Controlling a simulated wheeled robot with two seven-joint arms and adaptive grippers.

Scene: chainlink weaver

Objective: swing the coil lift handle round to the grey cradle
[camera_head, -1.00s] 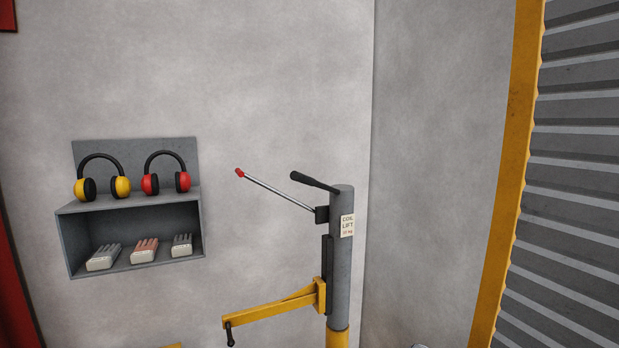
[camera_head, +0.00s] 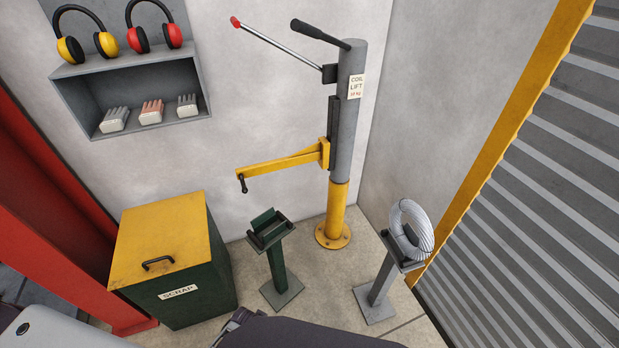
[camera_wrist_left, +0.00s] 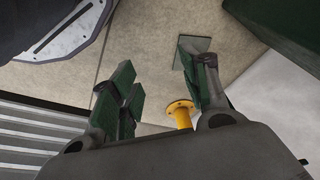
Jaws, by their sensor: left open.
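The coil lift is a grey post (camera_head: 347,130) with a yellow lower part. A black-gripped handle (camera_head: 320,36) sticks out left from its top, and a red-tipped metal lever (camera_head: 278,45) sits below it. A yellow boom (camera_head: 280,164) points left, with a black hook (camera_head: 242,184) at its end. The grey cradle (camera_head: 381,278) stands right of the post and holds a silver wire coil (camera_head: 398,230). My left gripper (camera_wrist_left: 160,88) is open and empty in the left wrist view, apart from the handle, with the post's yellow foot (camera_wrist_left: 181,110) beyond it. My right gripper is not in view.
A green cradle (camera_head: 275,252) stands empty left of the post. A scrap bin (camera_head: 185,290) with a yellow lid stands further left. A wall shelf (camera_head: 145,95) holds ear defenders and gloves. A ribbed shutter (camera_head: 540,190) is at right. The air around the handle is clear.

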